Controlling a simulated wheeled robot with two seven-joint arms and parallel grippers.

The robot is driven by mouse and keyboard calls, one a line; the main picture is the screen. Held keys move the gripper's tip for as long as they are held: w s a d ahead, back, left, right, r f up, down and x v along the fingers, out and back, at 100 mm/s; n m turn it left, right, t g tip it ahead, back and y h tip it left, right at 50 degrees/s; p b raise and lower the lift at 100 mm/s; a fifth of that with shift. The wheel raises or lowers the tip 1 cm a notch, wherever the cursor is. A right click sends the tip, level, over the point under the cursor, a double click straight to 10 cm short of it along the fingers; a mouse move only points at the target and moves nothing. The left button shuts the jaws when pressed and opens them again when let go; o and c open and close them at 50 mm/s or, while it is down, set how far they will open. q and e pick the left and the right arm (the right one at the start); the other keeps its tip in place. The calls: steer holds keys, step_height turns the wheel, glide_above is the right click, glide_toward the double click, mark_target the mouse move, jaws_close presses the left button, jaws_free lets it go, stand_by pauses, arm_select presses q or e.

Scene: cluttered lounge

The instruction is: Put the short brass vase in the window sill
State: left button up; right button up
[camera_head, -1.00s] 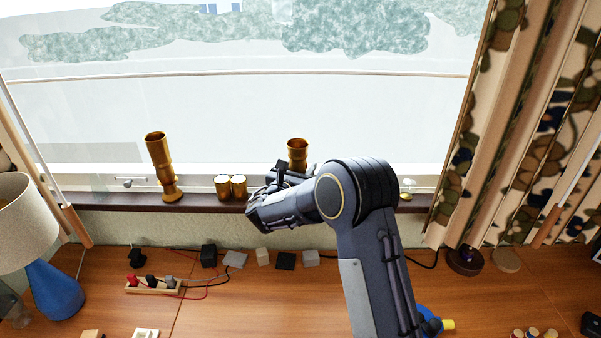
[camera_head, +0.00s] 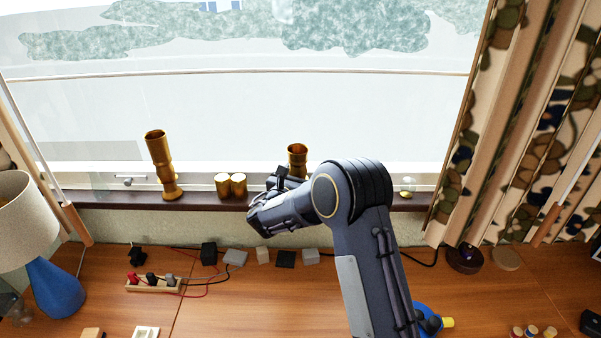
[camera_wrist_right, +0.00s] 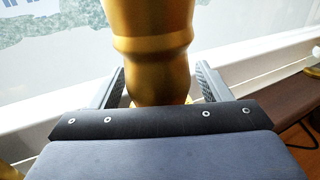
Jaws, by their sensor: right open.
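The short brass vase (camera_head: 297,154) is upright at the window sill (camera_head: 330,190), right of the two small brass cups. My gripper and arm hide its lower part in the head view. In the right wrist view the vase (camera_wrist_right: 152,50) stands between the two fingers, its foot hidden behind the gripper body. My right gripper (camera_head: 281,178) is open, with one finger on each side of the vase (camera_wrist_right: 155,85). My left gripper is not in view.
A tall brass candlestick-like vase (camera_head: 160,165) and two brass cups (camera_head: 231,186) stand on the sill to the left. A power strip (camera_head: 153,284) and small blocks lie on the wooden table (camera_head: 230,315) below. A blue lamp (camera_head: 52,290) stands left; a patterned curtain (camera_head: 510,120) hangs right.

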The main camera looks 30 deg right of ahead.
steer(key=shift+s+a, duration=0.2)
steer(key=shift+a, duration=0.05)
steer(key=b+v, duration=0.4)
steer(key=v, duration=0.7)
steer(key=s+d+f+m+g+y, duration=0.1)
steer(key=s+d+m+g+y, duration=0.15)
steer(key=s+m, duration=0.35)
steer(key=s+d+f+m+g+y, duration=0.1)
steer(key=s+d+m+g, duration=0.25)
steer(key=s, duration=0.45)
steer(key=s+d+f+m+g+y, duration=0.2)
steer(key=s+d+m+g, duration=0.2)
steer(key=s, duration=0.3)
steer(key=s+a+m+t+y, duration=0.3)
steer(key=s+a+m+y, duration=0.8)
steer(key=s+a+m, duration=0.3)
steer(key=shift+s+r+m+t+y, duration=0.2)
steer(key=shift+r+m+t+y, duration=0.15)
steer(key=shift+r, duration=0.15)
steer(key=shift+c, duration=0.4)
